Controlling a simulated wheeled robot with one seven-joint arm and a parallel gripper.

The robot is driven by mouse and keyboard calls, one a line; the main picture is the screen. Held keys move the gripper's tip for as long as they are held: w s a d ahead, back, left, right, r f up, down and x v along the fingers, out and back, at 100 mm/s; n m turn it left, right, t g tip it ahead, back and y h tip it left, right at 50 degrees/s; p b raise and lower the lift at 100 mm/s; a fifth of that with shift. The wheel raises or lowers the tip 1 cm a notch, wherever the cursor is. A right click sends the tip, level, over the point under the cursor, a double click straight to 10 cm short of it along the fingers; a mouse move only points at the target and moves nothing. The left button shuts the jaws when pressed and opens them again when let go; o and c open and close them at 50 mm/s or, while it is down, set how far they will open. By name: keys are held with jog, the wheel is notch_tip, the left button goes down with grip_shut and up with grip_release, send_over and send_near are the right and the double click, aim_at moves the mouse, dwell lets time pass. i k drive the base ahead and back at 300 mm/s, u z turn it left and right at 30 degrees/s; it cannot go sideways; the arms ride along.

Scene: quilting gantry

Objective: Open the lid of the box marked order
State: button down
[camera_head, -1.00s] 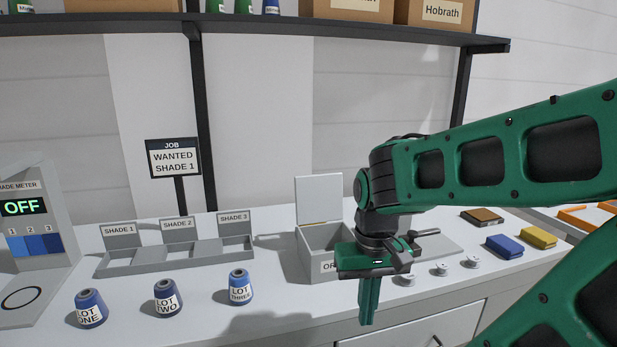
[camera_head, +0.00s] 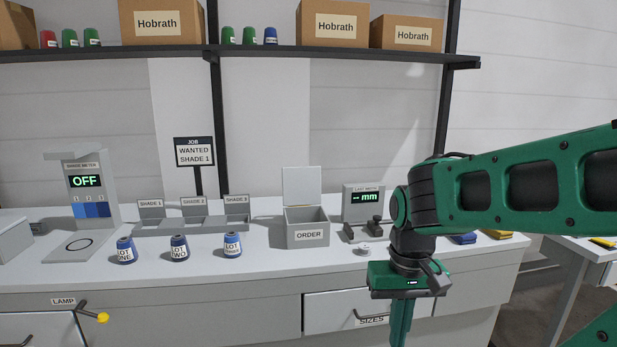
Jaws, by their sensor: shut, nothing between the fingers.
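The grey box marked ORDER (camera_head: 307,236) stands on the white counter, right of the middle. Its lid (camera_head: 302,187) stands upright at the back edge, so the box is open at the top. Its front wall and label show clearly; the bottom of its inside is hidden. My green gripper (camera_head: 400,335) points down in front of the counter, to the right of the box and nearer to me. It is apart from the box and its lid. Its fingers are shut with nothing between them; their tips are near the lower picture edge.
Cones LOT ONE (camera_head: 125,252), LOT TWO (camera_head: 179,249) and LOT THREE (camera_head: 232,246) stand left of the box. Behind them is the shade rack (camera_head: 190,226). A meter (camera_head: 364,203) stands right of the box. The SIZES drawer (camera_head: 345,312) and a yellow-tipped LAMP lever (camera_head: 102,317) are on the counter front.

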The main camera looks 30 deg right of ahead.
aim_at(302, 186)
jog(key=z, duration=0.05)
jog(key=k, duration=0.15)
jog(key=z, duration=0.2)
jog(key=i, duration=1)
